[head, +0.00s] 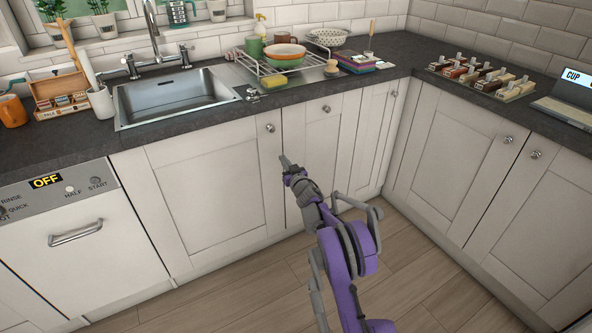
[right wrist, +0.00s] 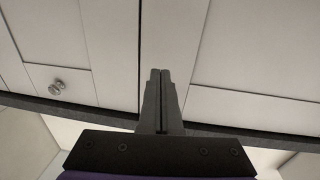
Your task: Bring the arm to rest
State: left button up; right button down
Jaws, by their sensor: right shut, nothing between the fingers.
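My right gripper (head: 284,160) is in front of the white cabinet doors (head: 215,185), below the worktop's front edge, at the end of my purple and grey arm. In the right wrist view the two dark fingers (right wrist: 160,72) are together, with nothing between them. They point at the white cabinet fronts; I cannot tell how far off these are. My left gripper is in neither view.
The slate worktop (head: 210,121) carries a sink (head: 175,98), a dish rack (head: 272,75) with bowls, a rack of several small packets (head: 480,78) and a screen (head: 568,95). A dishwasher (head: 85,240) reads OFF. The wooden floor (head: 250,290) looks clear.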

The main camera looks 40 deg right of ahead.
jog(key=v, duration=0.6)
jog(key=shift+s+d+f+p, duration=0.1)
jog(key=shift+d+p, duration=0.25)
